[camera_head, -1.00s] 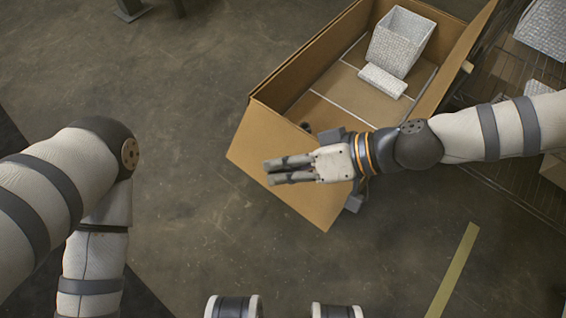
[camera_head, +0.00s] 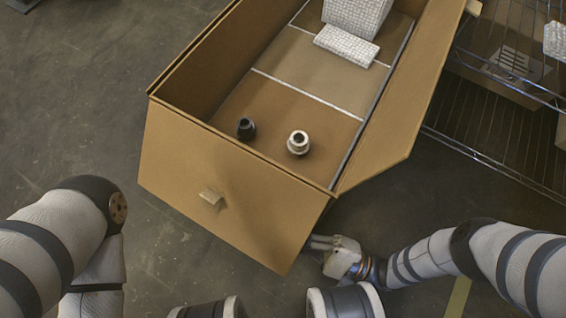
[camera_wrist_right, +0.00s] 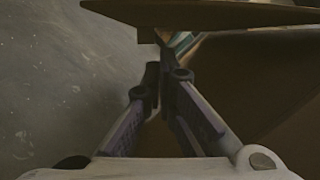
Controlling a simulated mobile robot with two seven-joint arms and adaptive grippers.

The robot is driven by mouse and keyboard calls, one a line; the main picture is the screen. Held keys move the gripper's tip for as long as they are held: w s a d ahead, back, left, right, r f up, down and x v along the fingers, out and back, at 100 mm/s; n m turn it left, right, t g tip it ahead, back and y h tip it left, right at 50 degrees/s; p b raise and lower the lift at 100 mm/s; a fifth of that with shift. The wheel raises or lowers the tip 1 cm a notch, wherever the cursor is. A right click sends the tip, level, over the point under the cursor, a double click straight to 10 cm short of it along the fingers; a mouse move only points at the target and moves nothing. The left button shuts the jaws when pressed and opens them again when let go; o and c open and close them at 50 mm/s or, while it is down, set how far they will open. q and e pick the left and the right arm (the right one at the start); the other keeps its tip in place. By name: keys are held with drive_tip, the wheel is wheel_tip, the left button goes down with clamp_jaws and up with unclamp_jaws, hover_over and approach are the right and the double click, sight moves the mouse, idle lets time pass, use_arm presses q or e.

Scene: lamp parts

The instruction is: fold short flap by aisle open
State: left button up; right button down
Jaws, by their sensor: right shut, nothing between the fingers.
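An open cardboard box (camera_head: 178,82) fills the upper middle of the head view. Its near short flap (camera_head: 240,200) is folded outward and slopes down toward me, with a small pale tab (camera_head: 211,197) on it. My right gripper (camera_head: 312,242) is beside the flap's lower right edge, with its fingers shut and empty. In the right wrist view the shut fingertips (camera_wrist_right: 158,72) are below a brown cardboard edge (camera_wrist_right: 210,14); I cannot tell whether they touch it. My left arm is at the left, but its gripper is out of view.
Inside the box are a dark fitting (camera_head: 245,128), a white fitting (camera_head: 298,142) and white textured blocks (camera_head: 347,46). The long right flap (camera_head: 395,125) leans outward. A wire shelf (camera_head: 500,140) stands at the right.

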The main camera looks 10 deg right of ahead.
sight(252, 226)
drive_tip(key=x, duration=0.9)
drive_tip(key=shift+r+b, duration=0.1)
drive_tip(key=shift+b, duration=0.3)
use_arm(q)
drive_tip(key=shift+d+f, duration=0.1)
drive_tip(key=shift+f, duration=0.1)
use_arm(e)
drive_tip(key=shift+s+a, duration=0.1)
use_arm(q)
drive_tip(key=shift+r+p, duration=0.2)
drive_tip(key=shift+p, duration=0.1)
use_arm(e)
drive_tip(key=shift+s+a+r, duration=0.15)
drive_tip(key=shift+r, duration=0.05)
